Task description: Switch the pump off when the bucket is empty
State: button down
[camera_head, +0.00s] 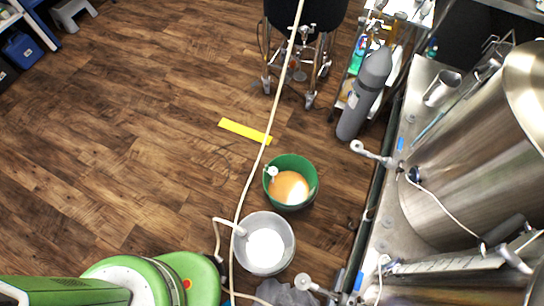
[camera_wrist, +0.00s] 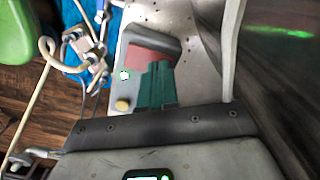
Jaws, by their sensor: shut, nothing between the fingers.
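A green bucket (camera_head: 291,182) stands on the floor in the head view with amber liquid in its bottom and a hose end at its rim. A grey bucket (camera_head: 264,243) next to it has a bright white inside; I cannot tell whether that is liquid. In the wrist view the pump (camera_wrist: 150,52) shows as a reddish and grey body, with a lit green lamp (camera_wrist: 124,75) and a beige knob (camera_wrist: 122,105). My gripper (camera_wrist: 160,68) is shut and empty, its teal fingers in front of the pump and right of the lamp and knob. The fingers hide part of the pump.
Large steel tanks (camera_head: 470,150) stand at the right. A pale hose (camera_head: 262,150) crosses the floor. A grey gas cylinder (camera_head: 365,95) stands at the upper right. Fittings (camera_wrist: 95,50) sit over blue cloth.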

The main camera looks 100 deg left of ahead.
jog(key=shift+f, duration=0.25)
notch_tip(320, 180, up, 6)
jog(key=p, duration=0.5)
jog(key=shift+r+p, duration=0.1)
jog(key=shift+p, duration=0.3)
